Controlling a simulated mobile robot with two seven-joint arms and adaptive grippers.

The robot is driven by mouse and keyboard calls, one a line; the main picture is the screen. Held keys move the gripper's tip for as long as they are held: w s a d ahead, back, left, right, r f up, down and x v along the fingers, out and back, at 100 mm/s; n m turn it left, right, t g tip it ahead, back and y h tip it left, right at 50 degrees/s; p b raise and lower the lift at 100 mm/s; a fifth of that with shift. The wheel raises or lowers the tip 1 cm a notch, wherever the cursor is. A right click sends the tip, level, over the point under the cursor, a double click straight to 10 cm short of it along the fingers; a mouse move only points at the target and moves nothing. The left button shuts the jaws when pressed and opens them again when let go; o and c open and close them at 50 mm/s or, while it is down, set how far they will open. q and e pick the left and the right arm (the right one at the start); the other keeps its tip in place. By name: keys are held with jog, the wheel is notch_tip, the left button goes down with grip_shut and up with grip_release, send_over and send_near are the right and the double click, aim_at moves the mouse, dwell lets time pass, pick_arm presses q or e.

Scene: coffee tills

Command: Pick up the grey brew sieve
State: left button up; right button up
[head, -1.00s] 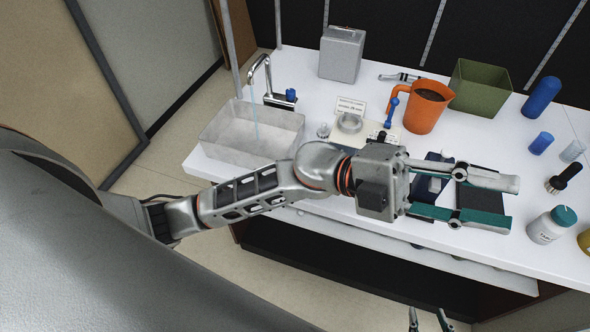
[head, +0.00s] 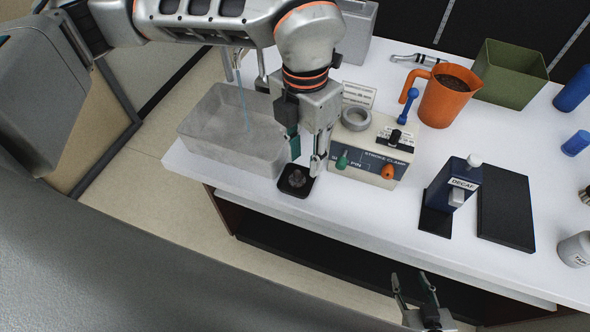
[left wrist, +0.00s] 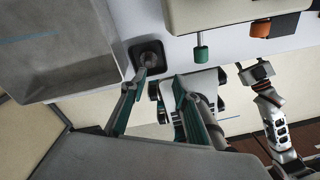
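A small round grey piece (head: 297,178), which looks like the brew sieve, sits in a dark square tray (head: 284,190) at the counter's front edge. Both also show in the left wrist view, the grey piece (left wrist: 149,60) inside the tray (left wrist: 134,50). A grey ring (head: 344,117) lies on top of the cream machine. My left gripper (head: 306,160) points down, open and empty, its fingertips close over the tray; in the left wrist view the tips (left wrist: 158,80) are apart. My right gripper (head: 414,290) is open and empty, low in front of the counter.
An orange jug (head: 445,103), green bin (head: 510,80) and blue DECAF box (head: 440,190) are further right.

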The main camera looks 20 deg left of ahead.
aim_at(297, 171)
pick_arm(q)
jog(key=shift+w+a, duration=0.45)
jog(key=shift+a, duration=0.1)
jog(key=shift+w+a+f, duration=0.1)
jog(key=shift+a+f, duration=0.05)
jog(key=f, duration=0.7)
jog(key=shift+a+f, duration=0.15)
jog(key=shift+a, duration=0.05)
grip_shut()
